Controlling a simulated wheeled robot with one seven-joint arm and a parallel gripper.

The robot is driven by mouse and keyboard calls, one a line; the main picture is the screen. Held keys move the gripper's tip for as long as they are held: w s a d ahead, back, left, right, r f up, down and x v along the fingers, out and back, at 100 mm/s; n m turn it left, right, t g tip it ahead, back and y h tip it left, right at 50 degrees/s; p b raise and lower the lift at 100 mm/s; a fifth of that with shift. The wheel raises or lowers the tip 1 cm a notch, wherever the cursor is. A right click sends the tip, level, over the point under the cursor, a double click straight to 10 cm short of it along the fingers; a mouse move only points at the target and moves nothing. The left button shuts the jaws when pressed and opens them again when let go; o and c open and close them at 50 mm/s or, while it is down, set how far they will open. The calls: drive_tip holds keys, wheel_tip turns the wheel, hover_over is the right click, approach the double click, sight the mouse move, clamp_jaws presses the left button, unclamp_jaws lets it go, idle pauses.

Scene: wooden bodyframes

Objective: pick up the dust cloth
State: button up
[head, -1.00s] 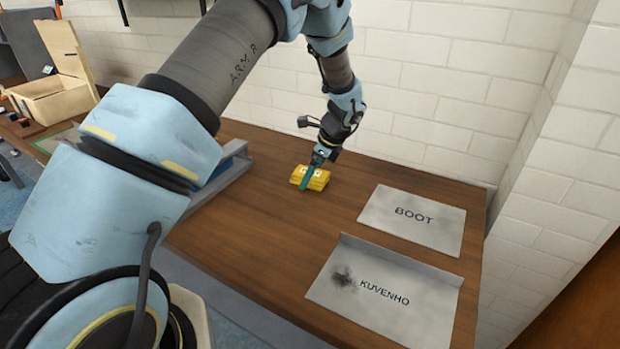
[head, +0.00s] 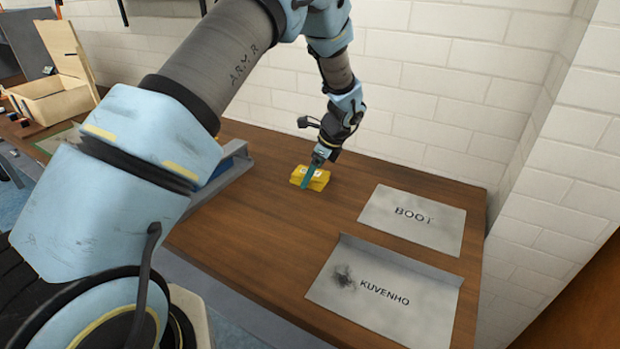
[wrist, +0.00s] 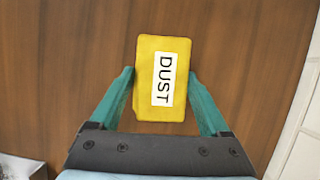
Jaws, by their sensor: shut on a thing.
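The dust cloth (wrist: 147,82) is a yellow folded block with a white label reading DUST, seen from above in the wrist view. In the head view the yellow cloth (head: 318,182) is at the middle of the wooden table, partly hidden by a finger. My gripper (wrist: 160,82) has its two teal fingers on the cloth's left and right sides, shut on it. In the head view my gripper (head: 311,182) points down at the cloth. I cannot tell whether the cloth is clear of the table.
A grey plate marked BOOT (head: 435,240) and a grey tray marked KUVENHO (head: 335,305) lie on the table (head: 270,245) at the right. A white brick wall (head: 450,70) stands behind. A light wooden box (head: 60,103) is at the far left.

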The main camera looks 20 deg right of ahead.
drive_tip(key=shift+c, duration=0.8)
wheel_tip(320, 180, up, 10)
drive_tip(key=b, duration=0.2)
drive_tip(key=shift+r+b, duration=0.25)
drive_tip(key=shift+b, duration=0.05)
